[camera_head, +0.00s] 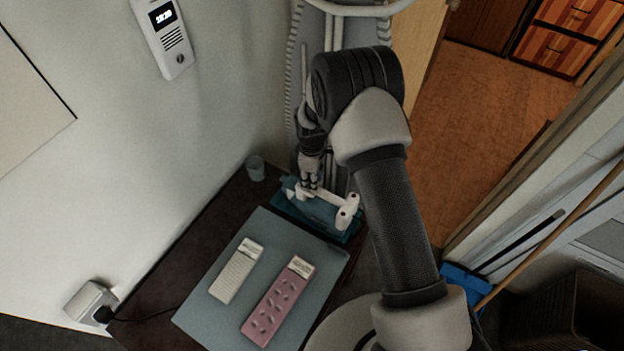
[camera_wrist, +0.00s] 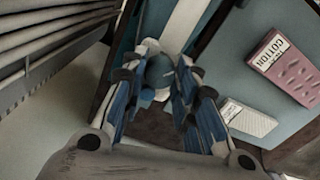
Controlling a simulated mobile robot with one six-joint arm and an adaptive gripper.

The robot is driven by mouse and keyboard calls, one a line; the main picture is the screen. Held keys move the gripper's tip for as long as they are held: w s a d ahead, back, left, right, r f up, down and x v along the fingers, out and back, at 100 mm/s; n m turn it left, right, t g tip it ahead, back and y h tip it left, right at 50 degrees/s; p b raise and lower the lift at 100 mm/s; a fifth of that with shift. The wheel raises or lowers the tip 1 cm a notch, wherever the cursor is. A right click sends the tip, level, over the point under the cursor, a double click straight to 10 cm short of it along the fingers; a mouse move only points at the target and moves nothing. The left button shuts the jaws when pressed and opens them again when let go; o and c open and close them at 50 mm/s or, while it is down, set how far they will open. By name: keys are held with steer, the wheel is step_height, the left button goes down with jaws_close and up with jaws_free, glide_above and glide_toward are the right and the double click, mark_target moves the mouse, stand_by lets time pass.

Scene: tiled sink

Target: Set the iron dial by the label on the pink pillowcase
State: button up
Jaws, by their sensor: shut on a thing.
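The pink pillowcase (camera_head: 272,308) lies folded on the grey-blue mat, and its white label reads COTTON in the wrist view (camera_wrist: 268,53). A pale cloth (camera_head: 236,276) with a label lies left of it; in the wrist view this label (camera_wrist: 231,110) is too small to read. The teal iron (camera_head: 330,214) with white handle parts sits at the mat's far edge. My gripper (camera_head: 308,186) reaches down onto it. In the wrist view my gripper (camera_wrist: 155,88) is shut on a rounded blue-grey knob (camera_wrist: 160,70), which looks like the iron dial. Its setting marks are not readable.
The mat (camera_head: 205,314) covers much of the dark table. A small cup (camera_head: 255,168) stands at the back left by the wall. A plug and socket (camera_head: 92,300) are at the lower left. An intercom (camera_head: 163,38) hangs on the wall. A broom (camera_head: 555,235) leans at right.

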steer(key=m+b, duration=0.1)
steer(key=m, duration=0.4)
steer(key=shift+m, duration=0.3)
steer(key=shift+b, duration=0.3)
steer(key=o, duration=1.1)
steer(key=shift+r, duration=0.1)
step_height(320, 180, up, 12)
steer(key=shift+f, duration=0.1)
steer(key=shift+c, duration=0.2)
